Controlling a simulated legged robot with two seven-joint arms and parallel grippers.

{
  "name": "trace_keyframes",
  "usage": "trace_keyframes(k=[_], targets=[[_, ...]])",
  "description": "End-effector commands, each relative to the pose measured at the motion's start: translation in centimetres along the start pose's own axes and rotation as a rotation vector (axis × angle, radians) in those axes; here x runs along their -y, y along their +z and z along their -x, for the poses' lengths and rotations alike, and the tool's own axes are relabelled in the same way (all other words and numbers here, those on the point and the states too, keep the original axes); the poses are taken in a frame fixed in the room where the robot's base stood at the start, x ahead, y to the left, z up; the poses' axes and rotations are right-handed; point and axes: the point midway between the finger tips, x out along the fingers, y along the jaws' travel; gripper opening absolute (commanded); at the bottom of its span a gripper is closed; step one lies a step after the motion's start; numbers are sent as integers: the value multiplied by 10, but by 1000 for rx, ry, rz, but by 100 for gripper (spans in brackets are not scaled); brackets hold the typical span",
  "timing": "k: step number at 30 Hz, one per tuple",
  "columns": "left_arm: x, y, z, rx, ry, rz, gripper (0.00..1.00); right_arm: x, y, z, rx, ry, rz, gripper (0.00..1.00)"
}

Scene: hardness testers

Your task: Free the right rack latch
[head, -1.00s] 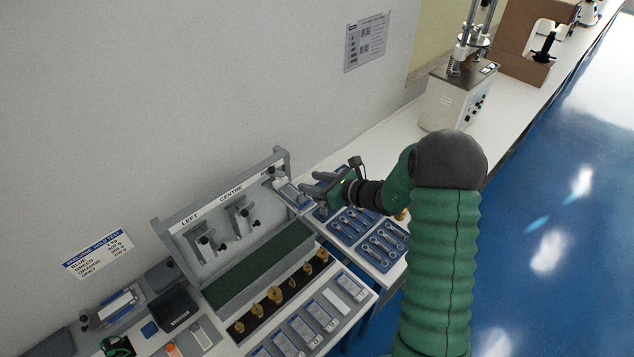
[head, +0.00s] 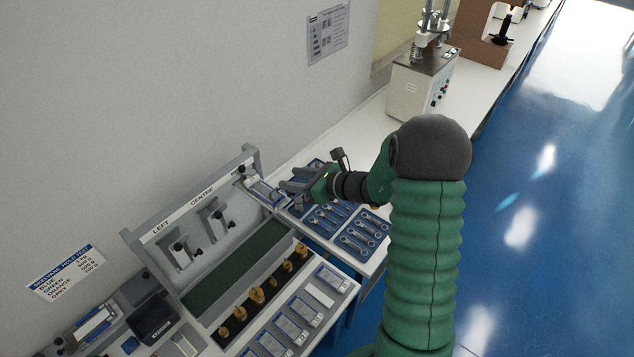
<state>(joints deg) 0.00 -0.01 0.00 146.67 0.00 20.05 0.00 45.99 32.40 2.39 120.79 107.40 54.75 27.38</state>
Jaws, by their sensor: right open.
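The grey rack (head: 133,236) stands against the wall, with a top bar lettered LEFT and CENTRE; the lettering at its right end is largely hidden. The right rack latch (head: 242,169) is a small dark part near the right end. A blue-and-white tester (head: 264,190) sits tilted just below it. My right gripper (head: 287,187) is open at the right side of this tester, its fingers pointing left toward it. I cannot tell whether they touch. Left and centre stations each show a grey bracket with a dark knob (head: 179,247). My left gripper is not in view.
A green mat (head: 235,268) and a row of brass weights (head: 256,294) lie in front of the rack. Blue trays of ring-ended tools (head: 363,232) lie under and beside my right forearm. A boxy machine (head: 421,86) stands farther back on the bench.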

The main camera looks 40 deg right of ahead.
Motion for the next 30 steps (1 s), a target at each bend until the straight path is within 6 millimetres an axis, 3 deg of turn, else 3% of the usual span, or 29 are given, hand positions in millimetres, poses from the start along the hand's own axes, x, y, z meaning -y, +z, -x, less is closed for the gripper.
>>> trace_keyframes(k=[1,9,15,20,30], targets=[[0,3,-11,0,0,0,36,2,-5,11,1,-6,3,43],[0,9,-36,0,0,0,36,2,-5,90,0,-7,3,43],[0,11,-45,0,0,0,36,2,-4,131,-1,-4,-1,43],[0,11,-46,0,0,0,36,1,-2,143,-2,1,-3,43],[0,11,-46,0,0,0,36,1,-2,143,-2,1,-3,43]])
